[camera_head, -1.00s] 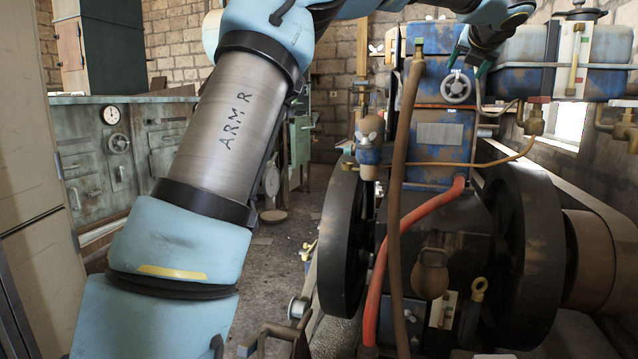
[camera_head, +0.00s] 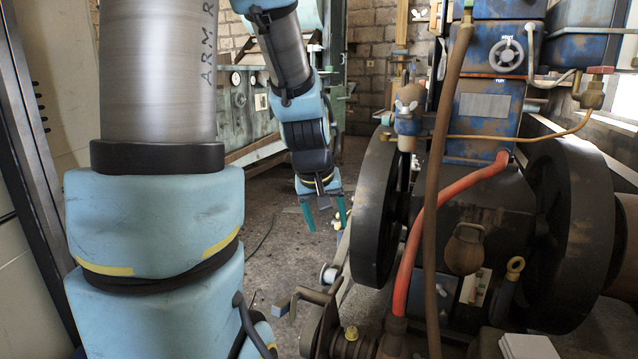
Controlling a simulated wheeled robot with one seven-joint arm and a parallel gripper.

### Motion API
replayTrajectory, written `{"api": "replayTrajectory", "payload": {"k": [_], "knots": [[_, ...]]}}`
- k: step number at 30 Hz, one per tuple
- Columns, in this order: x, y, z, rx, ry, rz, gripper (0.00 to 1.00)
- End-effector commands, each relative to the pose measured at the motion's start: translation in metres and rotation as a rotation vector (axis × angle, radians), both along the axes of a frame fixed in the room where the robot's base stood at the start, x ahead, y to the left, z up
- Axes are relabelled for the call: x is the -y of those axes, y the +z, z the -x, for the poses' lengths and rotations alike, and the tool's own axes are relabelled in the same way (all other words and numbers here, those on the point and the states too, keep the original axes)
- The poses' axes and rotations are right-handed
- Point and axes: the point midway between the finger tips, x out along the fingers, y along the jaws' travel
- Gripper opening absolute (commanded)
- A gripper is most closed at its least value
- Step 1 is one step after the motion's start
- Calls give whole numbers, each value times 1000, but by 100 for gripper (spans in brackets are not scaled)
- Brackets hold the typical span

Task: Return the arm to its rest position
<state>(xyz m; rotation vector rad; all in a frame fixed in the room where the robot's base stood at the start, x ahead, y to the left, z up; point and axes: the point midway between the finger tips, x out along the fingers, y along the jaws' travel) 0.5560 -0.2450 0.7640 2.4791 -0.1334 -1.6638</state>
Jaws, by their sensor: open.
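My gripper (camera_head: 325,214) hangs in the middle of the head view, pointing down, left of the engine's near flywheel. Its two green fingers are apart with nothing between them. My arm rises at the left, bends above the frame and comes down to the gripper. The gripper looks clear of the engine (camera_head: 484,105), though the exact gap cannot be told.
The black left flywheel (camera_head: 374,210) is right of my gripper. A red hose (camera_head: 431,213) and a brown pipe (camera_head: 441,150) run down the engine's front. A crank handle (camera_head: 303,296) is low in front. Open floor (camera_head: 275,235) lies below and left of my gripper.

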Motion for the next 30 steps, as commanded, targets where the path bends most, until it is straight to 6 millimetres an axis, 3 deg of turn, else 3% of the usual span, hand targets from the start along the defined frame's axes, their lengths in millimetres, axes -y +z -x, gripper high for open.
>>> {"api": "replayTrajectory", "payload": {"k": [3,9,10,17,30], "knots": [[-39,-20,41,-101,-53,-88,69],[-87,-38,103,-255,-137,-191,69],[-84,-23,99,-246,-137,-187,69],[-83,27,97,-242,-134,-184,69],[-82,151,97,-240,-133,-184,69]]}}
